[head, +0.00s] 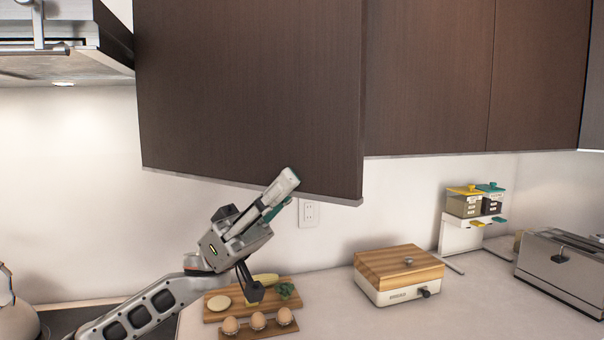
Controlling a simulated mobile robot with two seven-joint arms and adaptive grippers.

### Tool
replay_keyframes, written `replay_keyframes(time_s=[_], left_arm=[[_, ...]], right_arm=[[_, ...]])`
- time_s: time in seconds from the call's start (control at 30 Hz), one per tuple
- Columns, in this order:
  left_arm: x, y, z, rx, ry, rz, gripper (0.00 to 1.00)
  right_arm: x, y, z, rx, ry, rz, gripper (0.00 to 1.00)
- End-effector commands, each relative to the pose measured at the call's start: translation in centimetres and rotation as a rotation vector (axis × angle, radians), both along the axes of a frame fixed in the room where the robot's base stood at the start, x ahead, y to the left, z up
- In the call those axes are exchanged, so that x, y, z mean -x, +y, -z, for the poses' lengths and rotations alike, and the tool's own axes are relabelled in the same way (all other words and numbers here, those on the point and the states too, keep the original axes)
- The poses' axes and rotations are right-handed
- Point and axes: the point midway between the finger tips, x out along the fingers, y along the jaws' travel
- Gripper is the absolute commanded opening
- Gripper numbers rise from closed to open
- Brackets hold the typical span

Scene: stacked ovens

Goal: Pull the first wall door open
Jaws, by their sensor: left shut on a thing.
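The first wall door (245,90) is a dark brown wood panel at the upper left. It stands partly open, with its right edge swung out in front of the neighbouring cabinets. My left gripper (284,187) comes up from below and is shut on the door's lower edge, right of its middle. One finger lies in front of the panel; the grip behind the edge is hidden. My right gripper is not in view.
Below are a cutting board (212,316) with eggs and vegetables, a wood-lidded cooker (400,265), a small rack with jars (470,215) and a toaster (560,265). A range hood (60,60) hangs left of the door. More closed wall doors (430,80) are at right.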

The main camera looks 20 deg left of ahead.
Motion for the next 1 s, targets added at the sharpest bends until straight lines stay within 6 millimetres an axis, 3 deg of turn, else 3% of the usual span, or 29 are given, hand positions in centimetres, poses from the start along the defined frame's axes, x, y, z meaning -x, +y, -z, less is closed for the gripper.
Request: replay_keyframes(time_s=[0.27, 0.5, 0.7, 1.0], left_arm=[[7.6, 2.9, 0.2, -0.003, -0.005, 0.263, 0.00], [13.5, 6.9, 0.3, -0.002, -0.004, 0.470, 0.00], [16.8, 10.0, 0.2, -0.002, -0.002, 0.604, 0.00], [19.2, 13.0, 0.0, 0.001, -0.003, 0.716, 0.00]], right_arm=[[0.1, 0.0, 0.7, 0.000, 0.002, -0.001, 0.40], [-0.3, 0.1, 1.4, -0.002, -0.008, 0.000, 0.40], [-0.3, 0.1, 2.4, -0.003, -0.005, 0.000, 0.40], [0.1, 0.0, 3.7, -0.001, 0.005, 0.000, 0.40]])
